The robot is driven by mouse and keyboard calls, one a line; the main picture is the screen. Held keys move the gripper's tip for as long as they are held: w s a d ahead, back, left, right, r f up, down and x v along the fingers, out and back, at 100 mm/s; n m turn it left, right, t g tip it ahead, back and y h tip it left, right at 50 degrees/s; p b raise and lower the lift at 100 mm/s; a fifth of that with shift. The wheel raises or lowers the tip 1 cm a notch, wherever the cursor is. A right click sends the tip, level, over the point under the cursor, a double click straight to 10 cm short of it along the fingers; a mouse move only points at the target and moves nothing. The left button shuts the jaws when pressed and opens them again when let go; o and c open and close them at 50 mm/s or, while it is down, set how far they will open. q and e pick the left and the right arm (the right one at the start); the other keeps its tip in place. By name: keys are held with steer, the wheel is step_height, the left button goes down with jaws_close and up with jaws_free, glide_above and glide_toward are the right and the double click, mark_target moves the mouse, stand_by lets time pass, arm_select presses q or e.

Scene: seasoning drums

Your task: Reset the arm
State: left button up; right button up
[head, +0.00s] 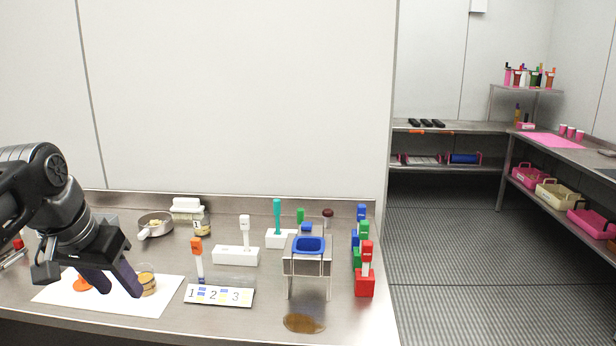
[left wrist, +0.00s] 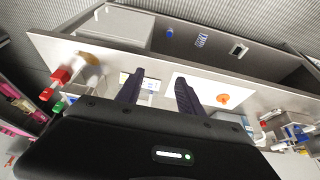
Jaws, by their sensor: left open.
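My left arm comes in from the left, with its left gripper (head: 112,284) above the white sheet (head: 165,298) on the steel counter (head: 355,325). The gripper is open, its two dark fingers apart with nothing seen between them. They also show spread in the left wrist view (left wrist: 160,92). A layered food stack (head: 148,285) stands on the sheet beside the right finger. An orange piece (head: 82,284) lies on the sheet by the left finger; it also shows in the left wrist view (left wrist: 223,98). My right gripper is in neither view.
A 1-2-3 card (head: 219,296) lies right of the sheet, with an orange-topped shaker (head: 197,260) behind it. White holders (head: 236,256), a metal stand with a blue tray (head: 309,245), and red and green drums (head: 364,283) stand further right. A pan (head: 155,225) sits behind. A brown puddle (head: 303,323) lies in front.

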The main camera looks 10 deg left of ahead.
arm_select(q)
steer(key=w+d+f+h, duration=0.1)
steer(key=w+d+f, duration=0.3)
steer(key=f, duration=0.5)
steer(key=w+d+f+h, duration=0.1)
steer(key=w+d+f, duration=0.3)
steer(key=f, duration=0.5)
steer(key=s+d+f+g+h, duration=0.1)
steer(key=d+f, duration=0.4)
steer(key=f, duration=0.4)
steer(key=s+d+f+g, duration=0.1)
steer(key=d+f, duration=0.3)
steer(key=f, duration=0.5)
steer(key=s+d+f, duration=0.4)
steer(key=s+f, duration=0.2)
steer(key=s, duration=0.2)
steer(key=s+d+f+n+g, duration=0.1)
steer(key=s+d+f, duration=0.3)
steer(key=s+f, duration=0.2)
steer(key=s+d+f+h, duration=0.1)
steer(key=s+d+f, duration=0.3)
steer(key=s+f, duration=0.3)
steer(key=s+p, duration=0.1)
steer(key=s, duration=0.1)
steer(key=shift+s+n+g, duration=0.3)
steer(key=shift+a+f, duration=0.1)
steer(key=shift+a, duration=0.05)
